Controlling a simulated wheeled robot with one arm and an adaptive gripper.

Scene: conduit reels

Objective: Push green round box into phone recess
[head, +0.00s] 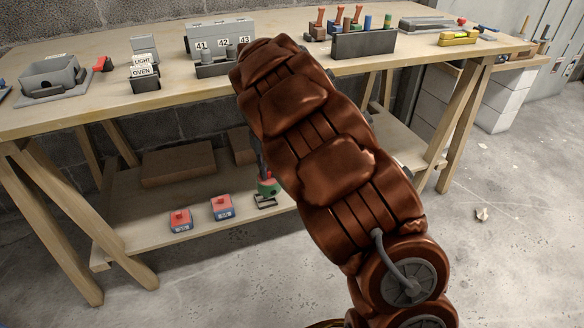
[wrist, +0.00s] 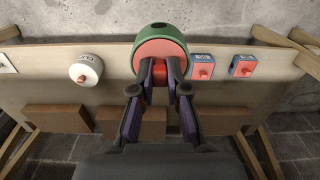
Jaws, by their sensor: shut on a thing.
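The green round box (wrist: 160,38), with a reddish face and a red knob, is at the top middle of the wrist view. It also shows in the head view (head: 267,186) near the lower shelf's front edge. My gripper (wrist: 161,76) is shut on its red knob, one finger on each side. In the head view my arm covers most of the gripper. A small dark frame with a pale middle (head: 265,201) shows just below the green box; I cannot tell if it is the phone recess. I cannot tell whether the box touches the shelf.
Two blue boxes with red knobs (head: 181,220) (head: 222,207) stand on the lower shelf (head: 140,237), beside the green box. A white round box (wrist: 86,70) stands on its other side. Cardboard boxes (head: 178,165) lie farther back. The workbench top (head: 110,92) overhangs the shelf.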

